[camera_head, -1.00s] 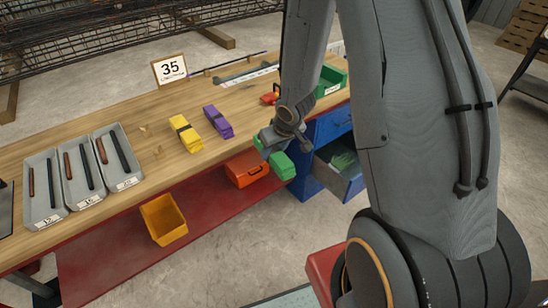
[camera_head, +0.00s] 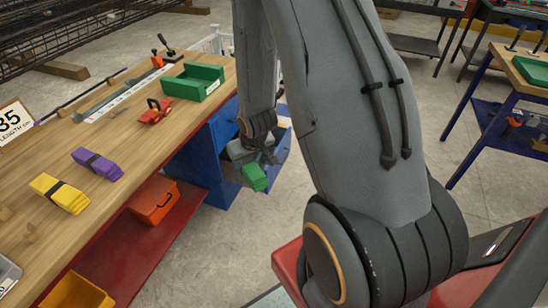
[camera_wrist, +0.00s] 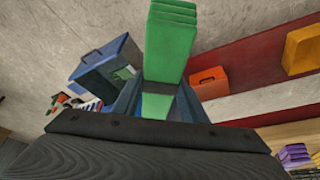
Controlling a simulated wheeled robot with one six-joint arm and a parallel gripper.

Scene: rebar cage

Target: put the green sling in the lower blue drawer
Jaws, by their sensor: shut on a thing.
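The green sling (camera_head: 254,178) is a folded bundle held in my gripper (camera_head: 250,155), in the air in front of the blue drawer cabinet (camera_head: 199,160). In the wrist view the green sling (camera_wrist: 171,45) stands out from between the two fingers of my gripper (camera_wrist: 158,105). The blue cabinet also shows left of the sling in the wrist view (camera_wrist: 108,58). Its open drawer has something light green inside (camera_wrist: 123,73). In the head view my arm and gripper hide most of the open drawer, so I cannot tell how far the sling is from it.
On the bench lie yellow (camera_head: 60,193) and purple (camera_head: 97,163) slings, a red-orange tool (camera_head: 155,111) and a green bin (camera_head: 193,82). An orange case (camera_head: 153,201) sits on the red lower shelf (camera_head: 133,242). Open floor (camera_head: 225,240) lies in front.

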